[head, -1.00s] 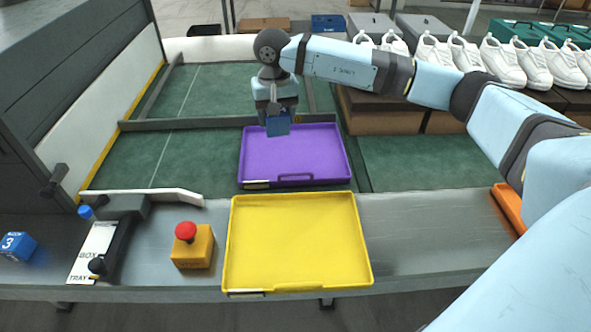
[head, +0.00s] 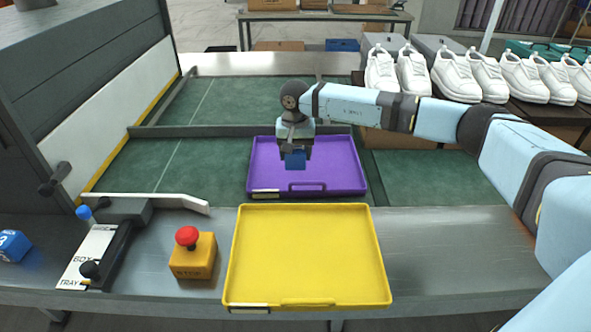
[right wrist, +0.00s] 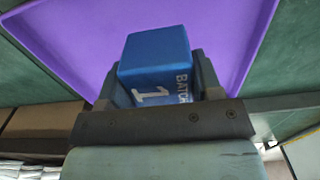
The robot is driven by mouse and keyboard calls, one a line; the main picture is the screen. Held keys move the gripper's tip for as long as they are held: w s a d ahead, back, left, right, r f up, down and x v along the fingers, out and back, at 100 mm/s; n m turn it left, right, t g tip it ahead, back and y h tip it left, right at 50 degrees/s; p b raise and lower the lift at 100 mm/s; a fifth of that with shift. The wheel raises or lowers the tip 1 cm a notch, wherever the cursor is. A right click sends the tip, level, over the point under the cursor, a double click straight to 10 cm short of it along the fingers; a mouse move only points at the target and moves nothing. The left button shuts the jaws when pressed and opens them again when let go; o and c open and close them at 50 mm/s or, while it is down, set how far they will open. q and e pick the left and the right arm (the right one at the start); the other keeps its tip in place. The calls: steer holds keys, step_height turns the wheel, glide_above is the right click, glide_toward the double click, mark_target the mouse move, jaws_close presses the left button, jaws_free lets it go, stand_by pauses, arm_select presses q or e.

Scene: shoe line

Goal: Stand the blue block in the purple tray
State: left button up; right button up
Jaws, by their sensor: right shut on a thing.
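The blue block (head: 295,160) is between the fingers of my right gripper (head: 295,152), which is shut on it. In the right wrist view the block (right wrist: 155,60) shows a white "1" and the letters "BATC". The purple tray (head: 343,172) lies on the green belt, behind the yellow tray. In the head view the block appears against the tray's left-middle floor. I cannot tell whether it touches the floor or hangs just above it. The purple tray also fills much of the right wrist view (right wrist: 85,35). My left gripper is not in view.
An empty yellow tray (head: 305,255) lies on the metal ledge in front. A yellow box with a red stop button (head: 192,258) stands left of it. Another blue block (head: 13,246) is at the far left. White shoes (head: 455,75) line the back right.

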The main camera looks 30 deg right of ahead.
mark_target(295, 167)
steer(key=shift+f, duration=0.6)
arm_select(q)
steer(key=shift+b, duration=0.35)
arm_select(e)
steer(key=shift+f, duration=2)
steer(key=shift+f, duration=0.2)
steer(key=o, duration=1)
steer(key=shift+r, duration=0.2)
